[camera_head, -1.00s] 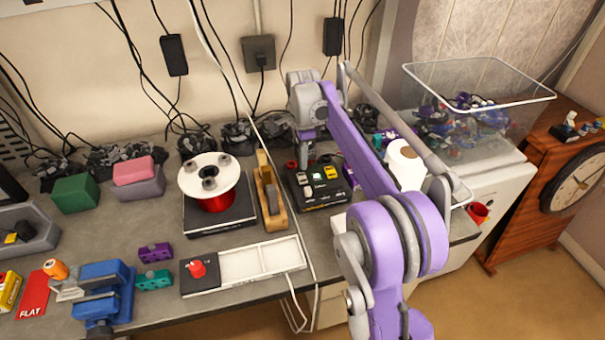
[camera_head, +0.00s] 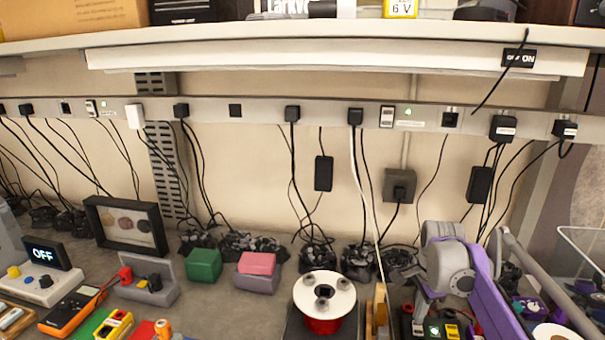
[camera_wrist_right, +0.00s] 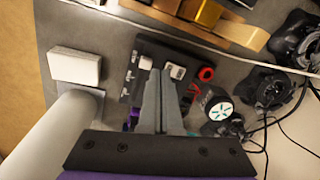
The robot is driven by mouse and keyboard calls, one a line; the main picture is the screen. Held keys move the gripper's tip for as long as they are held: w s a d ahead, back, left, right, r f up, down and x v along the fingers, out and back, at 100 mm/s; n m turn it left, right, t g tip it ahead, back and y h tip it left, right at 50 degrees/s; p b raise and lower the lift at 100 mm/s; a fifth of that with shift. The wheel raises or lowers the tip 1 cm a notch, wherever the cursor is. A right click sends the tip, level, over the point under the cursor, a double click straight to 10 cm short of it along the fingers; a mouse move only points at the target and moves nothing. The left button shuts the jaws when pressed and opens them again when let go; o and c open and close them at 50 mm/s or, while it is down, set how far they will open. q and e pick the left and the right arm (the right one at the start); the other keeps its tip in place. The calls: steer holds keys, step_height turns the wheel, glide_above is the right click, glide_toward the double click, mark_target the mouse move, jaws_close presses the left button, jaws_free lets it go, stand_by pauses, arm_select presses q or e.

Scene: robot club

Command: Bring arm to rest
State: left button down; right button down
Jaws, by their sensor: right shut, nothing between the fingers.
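My right arm (camera_head: 490,295) is purple and grey and comes in at the lower right of the head view. Its gripper (camera_head: 420,312) points down over a black switch box (camera_head: 450,335), which is cut off by the bottom edge. In the right wrist view the gripper's two grey fingers (camera_wrist_right: 163,75) are together with nothing between them. They are in front of the same black box (camera_wrist_right: 150,52), and I cannot tell whether they touch it. My left gripper is not in view.
A white-flanged red spool (camera_head: 324,292), a pink block (camera_head: 257,263) and a green block (camera_head: 204,265) are on the bench. Bundled black cables (camera_head: 359,262) lie along the wall. A shelf (camera_head: 300,38) runs above. A wire-rimmed bin (camera_head: 585,248) stands at the right.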

steer(key=s+a+f+n+t, duration=0.1)
steer(key=s+a+f+n, duration=0.2)
steer(key=s+n, duration=0.3)
steer(key=s+a+f+n+t, duration=0.2)
steer(key=s+a+f+n, duration=0.2)
steer(key=s, duration=0.6)
steer(key=s+a+f+n+t, duration=0.1)
steer(key=s+a+f+n, duration=0.2)
steer(key=s+a+n, duration=0.2)
steer(key=s+n, duration=0.2)
steer(key=s, duration=0.2)
steer(key=shift+f+n+t, duration=0.2)
steer(key=shift+n+t, duration=0.1)
steer(key=shift+t, duration=0.1)
